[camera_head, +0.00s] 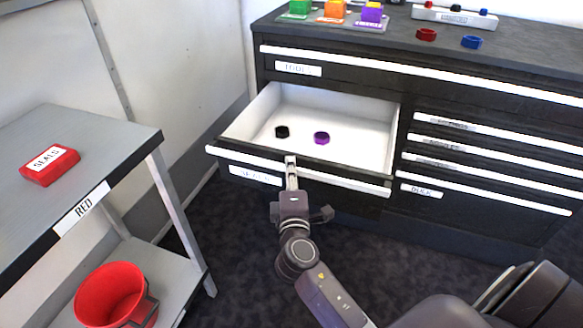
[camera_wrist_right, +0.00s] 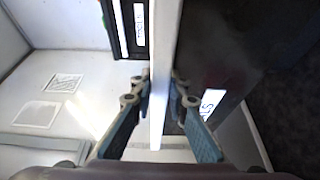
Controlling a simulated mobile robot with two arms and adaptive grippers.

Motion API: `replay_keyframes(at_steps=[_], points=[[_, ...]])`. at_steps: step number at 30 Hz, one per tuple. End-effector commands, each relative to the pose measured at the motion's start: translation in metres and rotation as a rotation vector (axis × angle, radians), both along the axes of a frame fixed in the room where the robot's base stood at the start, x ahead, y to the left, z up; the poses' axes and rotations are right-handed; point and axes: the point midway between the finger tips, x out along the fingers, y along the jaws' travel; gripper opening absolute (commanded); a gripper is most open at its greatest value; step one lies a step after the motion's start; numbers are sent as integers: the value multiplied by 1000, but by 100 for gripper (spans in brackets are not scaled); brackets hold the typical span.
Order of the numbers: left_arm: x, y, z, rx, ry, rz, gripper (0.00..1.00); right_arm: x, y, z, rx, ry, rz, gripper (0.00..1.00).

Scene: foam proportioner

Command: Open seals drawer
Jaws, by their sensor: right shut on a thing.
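The seals drawer (camera_head: 350,108) stands open in the dark cabinet, its white inside showing. A black ring (camera_head: 282,131) and a purple ring (camera_head: 322,138) lie in it. Its front has a long white handle strip (camera_head: 240,155) and a white label below it. My right gripper (camera_head: 291,163) is shut on this strip near the middle of the drawer front. In the wrist view, the right gripper's two fingers (camera_wrist_right: 158,95) clamp the white strip (camera_wrist_right: 162,60) from both sides. My left gripper is not in view.
The cabinet top (camera_head: 510,42) holds several coloured blocks, a red ring (camera_head: 427,34) and a blue ring (camera_head: 472,42). Other closed drawers are on the right. A grey shelf unit (camera_head: 110,135) at left carries a red seals box (camera_head: 50,165) and a red bucket (camera_head: 108,294). Dark floor lies between.

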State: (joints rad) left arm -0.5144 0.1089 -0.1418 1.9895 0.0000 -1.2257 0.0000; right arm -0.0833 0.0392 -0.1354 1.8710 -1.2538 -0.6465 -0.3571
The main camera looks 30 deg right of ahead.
Motion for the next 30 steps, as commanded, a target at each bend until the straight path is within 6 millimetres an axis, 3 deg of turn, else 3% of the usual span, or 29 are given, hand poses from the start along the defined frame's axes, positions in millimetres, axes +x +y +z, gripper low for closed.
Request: replay_keyframes(at_steps=[3,4,9,20,30], points=[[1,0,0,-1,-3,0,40,0,0,-1,1,2,0,0],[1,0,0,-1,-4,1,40,0,0,-1,1,2,0,17],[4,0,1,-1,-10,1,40,0,0,-1,0,1,0,33],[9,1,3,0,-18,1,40,-5,3,-1,1,2,1,33],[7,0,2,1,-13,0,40,-61,31,-2,3,4,0,33]])
